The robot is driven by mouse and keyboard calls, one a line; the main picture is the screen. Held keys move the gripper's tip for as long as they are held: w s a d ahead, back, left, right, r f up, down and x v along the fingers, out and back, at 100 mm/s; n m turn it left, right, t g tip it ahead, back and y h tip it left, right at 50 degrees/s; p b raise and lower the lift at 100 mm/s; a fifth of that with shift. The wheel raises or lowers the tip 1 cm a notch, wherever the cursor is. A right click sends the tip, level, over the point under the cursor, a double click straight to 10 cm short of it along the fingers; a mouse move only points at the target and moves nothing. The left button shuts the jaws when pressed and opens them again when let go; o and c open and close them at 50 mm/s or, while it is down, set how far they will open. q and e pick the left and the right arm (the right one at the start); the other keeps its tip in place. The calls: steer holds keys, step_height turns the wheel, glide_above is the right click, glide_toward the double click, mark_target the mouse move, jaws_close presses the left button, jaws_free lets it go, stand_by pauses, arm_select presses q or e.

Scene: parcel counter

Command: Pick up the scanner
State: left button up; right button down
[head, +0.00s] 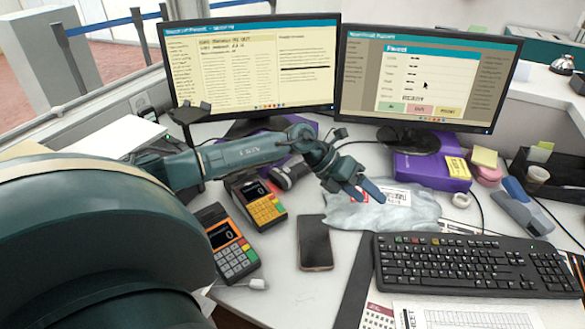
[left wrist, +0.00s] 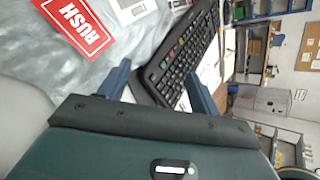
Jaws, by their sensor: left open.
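A dark, rounded object that looks like the scanner (head: 286,176) lies on the counter behind the card terminals, partly hidden by my left forearm. My left gripper (head: 364,190) is open and empty, to the right of that object, above a grey plastic mailing bag (head: 345,214). In the left wrist view the open fingers (left wrist: 160,84) are spread with nothing held between them. The bag (left wrist: 125,55) with a red RUSH label shows there, and I cannot make out the scanner in that view. My right gripper does not show.
Two card terminals (head: 229,243) (head: 257,203) and a phone (head: 314,243) lie in front of the arm. A black keyboard (head: 474,263) is at right. Two monitors (head: 250,75) (head: 425,75) stand behind, with a purple box (head: 428,172) under the right one. Clear counter shows near the phone.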

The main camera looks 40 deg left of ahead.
arm_select(q)
steer(key=w+a+r+y+b, duration=0.15)
steer(key=a+y, duration=0.35)
steer(key=a, duration=1)
steer(key=y+b, duration=0.1)
steer(key=y, duration=0.2)
glide_toward(298, 167)
steer(key=w+f, duration=0.2)
steer(key=shift+w+d+f+g+y+b, duration=0.3)
steer(key=shift+d+f+g+b, duration=0.05)
steer(key=shift+g, duration=0.05)
steer(key=x, duration=0.5)
steer(key=shift+s+f+b, duration=0.3)
steer(key=shift+f+b, duration=0.05)
steer(key=shift+w+f, duration=0.15)
steer(key=shift+f, duration=0.05)
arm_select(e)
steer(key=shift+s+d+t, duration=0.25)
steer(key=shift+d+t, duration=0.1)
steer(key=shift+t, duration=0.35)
arm_select(q)
steer(key=c, duration=1.2)
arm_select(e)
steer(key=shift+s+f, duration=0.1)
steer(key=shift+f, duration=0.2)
